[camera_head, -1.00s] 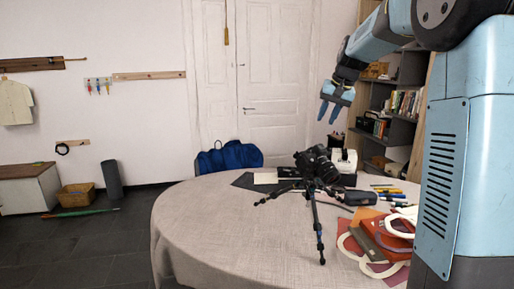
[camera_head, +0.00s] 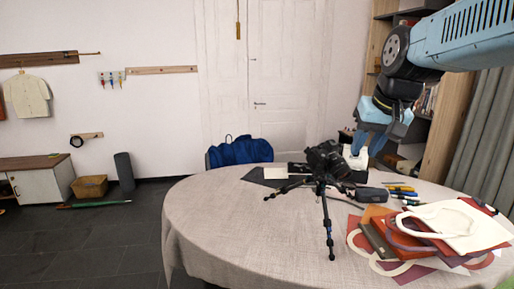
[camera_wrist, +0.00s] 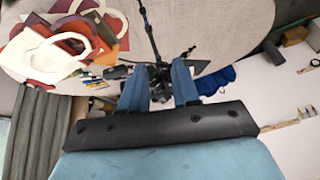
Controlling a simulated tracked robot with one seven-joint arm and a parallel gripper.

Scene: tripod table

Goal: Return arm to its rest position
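My gripper (camera_head: 367,150) hangs from my blue arm at the upper right of the head view, fingers pointing down. It appears over or behind the far right side of the round table (camera_head: 230,225); the exact height is unclear. In the wrist view my gripper (camera_wrist: 158,76) has its two blue fingers spread apart, with nothing held between them. The black camera on a tripod (camera_head: 325,160) stands on the table, left of my gripper in the head view. In the wrist view the camera (camera_wrist: 158,82) shows beyond the gap between the fingers, partly hidden.
Red, white and brown bags (camera_head: 420,230) lie piled at the table's right. Pens (camera_head: 402,192) and a dark object (camera_head: 369,194) lie near them. A blue bag (camera_head: 240,151) is behind the table. The table's front left is clear.

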